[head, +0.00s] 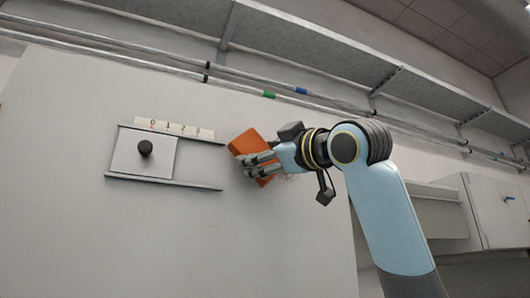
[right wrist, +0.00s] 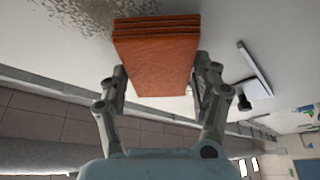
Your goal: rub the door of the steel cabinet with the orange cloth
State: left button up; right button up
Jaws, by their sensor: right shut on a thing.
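The orange cloth (head: 248,142) is a folded, thick pad in front of the large pale panel (head: 200,240), which looks like the steel cabinet's door. My right gripper (head: 261,166) is shut on the cloth. In the right wrist view the cloth (right wrist: 157,62) sits between both fingers (right wrist: 160,92), its folded layers towards the panel. I cannot tell whether it touches the panel. A speckled dull patch (right wrist: 85,12) shows on the panel beside the cloth; part of it may be hidden. My left gripper is not in view.
A small sliding plate with a black knob (head: 145,148) sits between two rails on the panel, left of the cloth. Pipes (head: 268,94) and a grey shelf (head: 300,50) run above. A white cabinet (head: 490,208) stands at the right. The panel's lower part is clear.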

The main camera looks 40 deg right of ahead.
aim_at(274, 161)
jog(key=shift+w+d+p, duration=0.2)
jog(key=shift+w+p, duration=0.1)
jog(key=shift+w, duration=0.6)
dwell(0.5)
jog(key=shift+s+d+f+b, duration=0.1)
jog(key=shift+s+d+b, duration=0.1)
jog(key=shift+d+b, duration=0.4)
jog(key=shift+s+d+f+b, duration=0.1)
jog(key=shift+s+d+b, duration=0.05)
jog(key=shift+d+b, duration=0.4)
jog(key=shift+s+d+r, duration=0.15)
jog(key=shift+s+d, duration=0.05)
jog(key=shift+d, duration=0.45)
jog(key=shift+d+b, duration=0.45)
jog(key=shift+b, duration=0.3)
jog(key=s+d+b, duration=0.2)
jog(key=d+b, duration=0.3)
jog(key=d, duration=0.4)
jog(key=shift+s+d+r+b, duration=0.15)
jog(key=shift+d+b, duration=0.15)
jog(key=shift+b, duration=0.05)
